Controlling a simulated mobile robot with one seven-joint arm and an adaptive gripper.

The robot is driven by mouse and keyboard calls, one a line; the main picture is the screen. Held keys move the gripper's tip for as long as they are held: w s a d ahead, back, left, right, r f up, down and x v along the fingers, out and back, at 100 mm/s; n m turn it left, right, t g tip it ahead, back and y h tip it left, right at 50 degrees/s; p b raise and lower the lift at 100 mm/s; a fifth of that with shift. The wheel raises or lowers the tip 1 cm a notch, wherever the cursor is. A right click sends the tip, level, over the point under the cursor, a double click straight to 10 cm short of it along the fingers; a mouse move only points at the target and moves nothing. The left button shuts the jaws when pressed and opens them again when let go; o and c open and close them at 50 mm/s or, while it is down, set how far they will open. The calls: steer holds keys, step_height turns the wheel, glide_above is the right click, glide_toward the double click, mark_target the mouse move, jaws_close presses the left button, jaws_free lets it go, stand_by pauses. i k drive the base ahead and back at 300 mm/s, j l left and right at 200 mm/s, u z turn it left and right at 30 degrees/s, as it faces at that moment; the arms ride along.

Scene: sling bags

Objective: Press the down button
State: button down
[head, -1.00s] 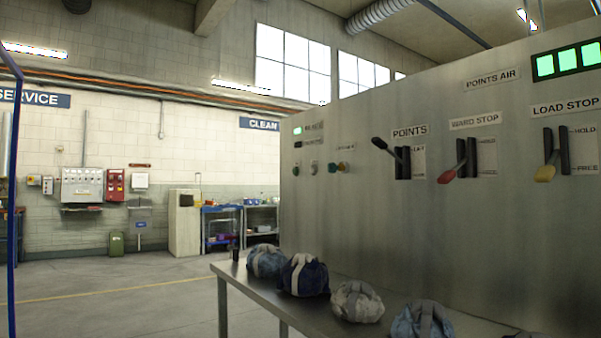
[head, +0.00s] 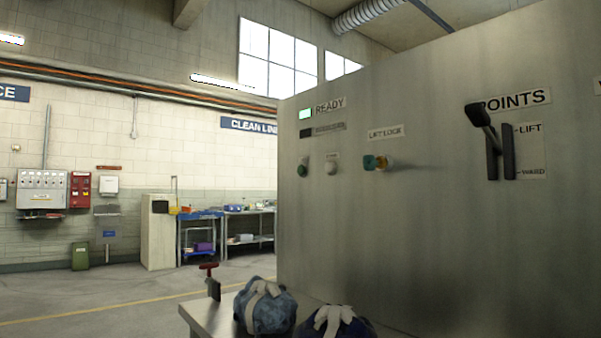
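The grey metal control panel (head: 430,240) fills the right side of the head view. At its left end are a green button (head: 303,169) and a pale button (head: 331,168), side by side. The small labels by them are too small to read, so I cannot tell which is the down button. My gripper is not in view.
A black-handled lever (head: 480,117) marked POINTS, with LIFT and WARD, is on the right. A metal table (head: 208,322) stands before the panel, holding a blue bag (head: 265,308), a dark blue bag (head: 336,322) and a red-topped stand (head: 211,282). Open floor lies left.

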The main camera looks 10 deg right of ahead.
mark_target(329, 168)
steer(key=i+u, duration=0.1)
steer(key=i, duration=0.5)
steer(key=i+l+u, duration=0.1)
steer(key=i, duration=0.45)
